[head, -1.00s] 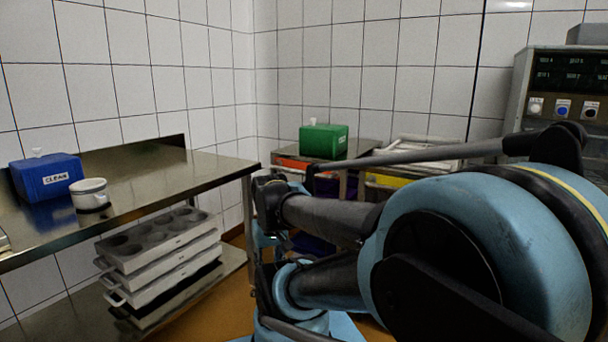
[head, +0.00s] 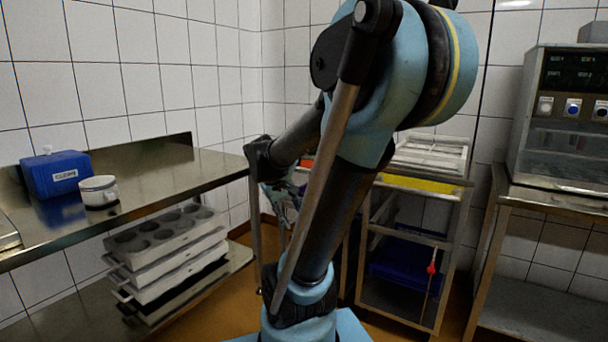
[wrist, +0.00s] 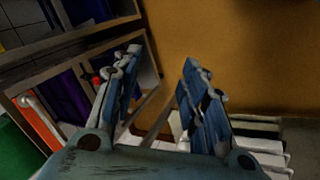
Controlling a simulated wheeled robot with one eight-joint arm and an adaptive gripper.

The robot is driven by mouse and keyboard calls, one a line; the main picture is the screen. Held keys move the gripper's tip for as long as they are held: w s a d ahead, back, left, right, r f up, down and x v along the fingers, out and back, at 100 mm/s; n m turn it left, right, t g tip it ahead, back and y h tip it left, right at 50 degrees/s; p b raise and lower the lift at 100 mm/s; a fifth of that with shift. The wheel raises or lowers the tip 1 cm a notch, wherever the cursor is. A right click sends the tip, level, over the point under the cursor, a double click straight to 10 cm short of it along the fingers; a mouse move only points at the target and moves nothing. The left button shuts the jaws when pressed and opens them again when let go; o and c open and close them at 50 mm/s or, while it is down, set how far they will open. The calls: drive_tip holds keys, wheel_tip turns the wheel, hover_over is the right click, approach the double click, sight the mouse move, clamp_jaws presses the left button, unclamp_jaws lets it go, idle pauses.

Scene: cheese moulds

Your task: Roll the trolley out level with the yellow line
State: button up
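A metal-framed trolley (head: 449,217) with a yellow front edge (head: 420,185) stands against the back wall, right of my arm. It carries stacked white trays (head: 430,155) on top and a blue crate (head: 395,262) below. A second unit with an orange front edge (head: 308,164) is mostly hidden behind my arm; its orange edge also shows in the wrist view (wrist: 40,122). My gripper (wrist: 160,58) is open, with nothing seen between its fingertips, above the floor. Metal frames lie left of it in the wrist view. I see no yellow line on the floor.
A steel table (head: 560,200) with a control machine (head: 570,125) stands right. Orange-brown floor (wrist: 230,50) is clear near my gripper.

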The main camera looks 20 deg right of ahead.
drive_tip(key=w+d+r+h, duration=0.3)
drive_tip(key=w, duration=0.7)
drive_tip(key=n+t+h, duration=0.2)
drive_tip(key=h, duration=0.5)
approach(303, 171)
drive_tip(key=shift+h, duration=0.3)
drive_tip(key=x, duration=1.1)
drive_tip(key=shift+w+d+f, duration=0.1)
drive_tip(key=shift+f, duration=0.1)
